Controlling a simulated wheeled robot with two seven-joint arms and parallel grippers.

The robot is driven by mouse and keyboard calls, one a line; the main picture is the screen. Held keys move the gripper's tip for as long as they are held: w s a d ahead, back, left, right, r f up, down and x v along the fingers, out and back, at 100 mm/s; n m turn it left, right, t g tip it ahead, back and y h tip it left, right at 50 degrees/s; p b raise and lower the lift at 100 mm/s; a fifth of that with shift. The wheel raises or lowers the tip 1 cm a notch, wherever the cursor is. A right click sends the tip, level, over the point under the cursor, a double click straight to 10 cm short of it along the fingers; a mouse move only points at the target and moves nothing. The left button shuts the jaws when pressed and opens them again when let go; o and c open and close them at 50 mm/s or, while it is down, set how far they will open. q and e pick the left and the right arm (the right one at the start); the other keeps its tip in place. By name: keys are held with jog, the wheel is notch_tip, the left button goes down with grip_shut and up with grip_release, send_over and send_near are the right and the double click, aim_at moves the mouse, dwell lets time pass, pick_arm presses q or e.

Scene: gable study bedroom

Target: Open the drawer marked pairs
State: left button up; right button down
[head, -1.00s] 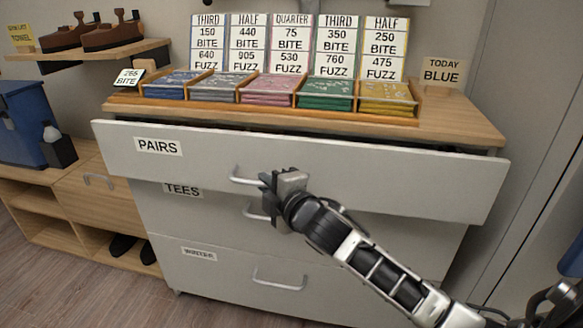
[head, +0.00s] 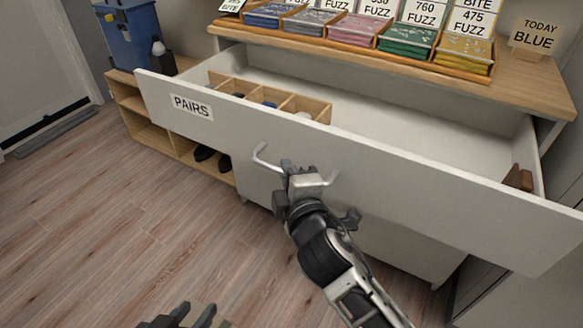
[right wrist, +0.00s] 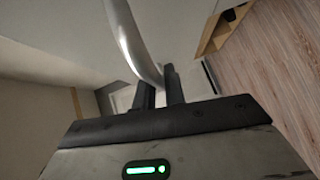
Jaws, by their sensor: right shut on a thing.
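The drawer marked PAIRS (head: 400,190) is pulled well out of the white dresser, and its inside shows from above. Its label (head: 192,107) is at the left of the front. My right gripper (head: 290,170) is shut on the bar handle (head: 264,158) of this drawer. In the right wrist view the metal handle (right wrist: 130,35) runs down between the two dark fingers (right wrist: 160,88). My left gripper (head: 192,316) shows at the bottom edge, partly cut off, its fingers apart and empty, away from the dresser.
A wooden divider (head: 313,107) with small items sits in the drawer's left part; the drawer's middle is bare. A brown wooden item (head: 518,178) is at its right end. Trays of packets (head: 345,28) stand on the dresser top. A low shelf (head: 130,102) is at left; open floor (head: 90,215) lies in front.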

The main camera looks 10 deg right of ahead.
pick_arm(q)
jog(key=shift+s+a, duration=0.3)
jog(key=shift+s, duration=0.35)
pick_arm(e)
jog(key=shift+s+a, duration=0.3)
jog(key=shift+s, duration=0.1)
pick_arm(q)
jog(key=shift+w+r, duration=0.1)
pick_arm(e)
jog(key=c, duration=1.5)
grip_release()
pick_arm(q)
jog(key=shift+d, duration=0.15)
